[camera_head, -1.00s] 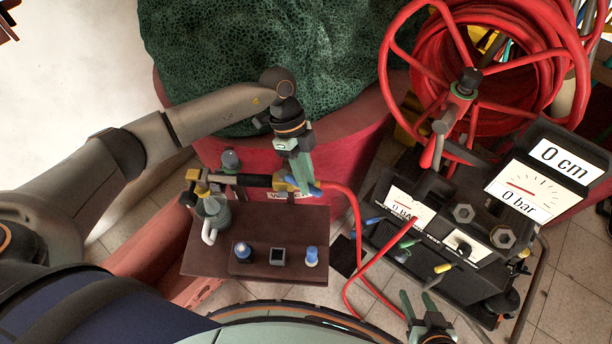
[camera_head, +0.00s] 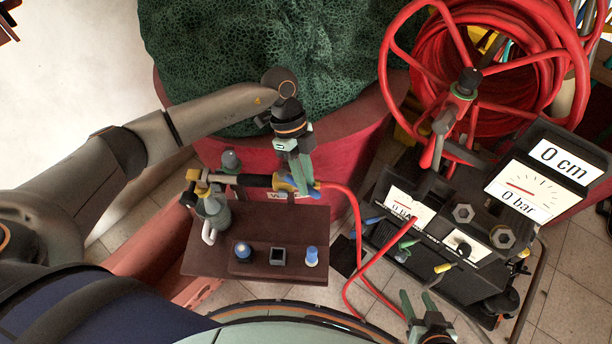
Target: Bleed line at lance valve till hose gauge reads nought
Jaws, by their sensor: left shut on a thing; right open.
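The lance (camera_head: 255,180) lies across a stand (camera_head: 225,262), with a brass valve and a blue lever (camera_head: 285,184) at its right end. A red hose (camera_head: 352,205) runs from that end. My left gripper (camera_head: 304,186) points down at the valve and is shut on the blue lever, partly hiding it. The gauge (camera_head: 405,202) on the dark unit reads 0 BAR. The larger display (camera_head: 528,192) reads 0 bar, with 0 cm above. My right gripper (camera_head: 418,302) is open and empty at the bottom edge, below the unit.
A red hose reel (camera_head: 470,80) stands behind the dark unit (camera_head: 440,258). A red tub (camera_head: 350,140) with a green net-covered load (camera_head: 240,50) is behind the stand. Blue-topped fittings (camera_head: 311,256) sit on the stand. Red hose loops between stand and unit.

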